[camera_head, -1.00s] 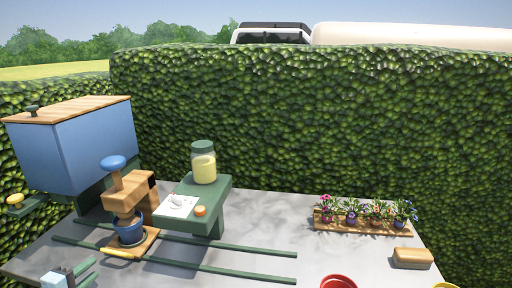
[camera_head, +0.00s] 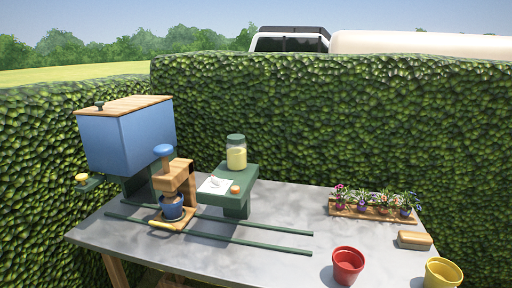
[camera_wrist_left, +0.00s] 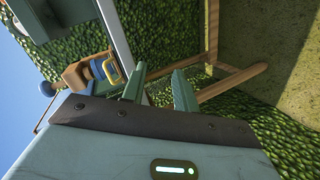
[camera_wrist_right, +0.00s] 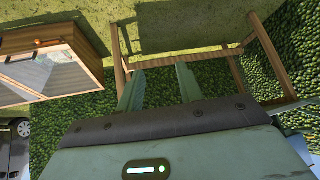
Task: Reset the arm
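My left gripper (camera_wrist_left: 160,92) shows in the left wrist view with its two green fingers apart and nothing between them. Behind it are the table's edge and legs, and the wooden press with its blue knob (camera_wrist_left: 47,89). My right gripper (camera_wrist_right: 158,88) shows in the right wrist view, also with fingers apart and empty. Grass, hedge and a wooden frame lie behind it. Neither gripper shows in the head view now. On the table (camera_head: 270,262) the blue pot (camera_head: 172,207) stands under the wooden press (camera_head: 176,176).
A blue hopper (camera_head: 128,141) stands at the table's left. A jar (camera_head: 236,153) sits on a green stand (camera_head: 238,189). Potted flowers (camera_head: 375,206) stand on a wooden tray at right, near a brush-like block (camera_head: 415,240). A red pot (camera_head: 348,265) and yellow pot (camera_head: 442,273) stand at the front.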

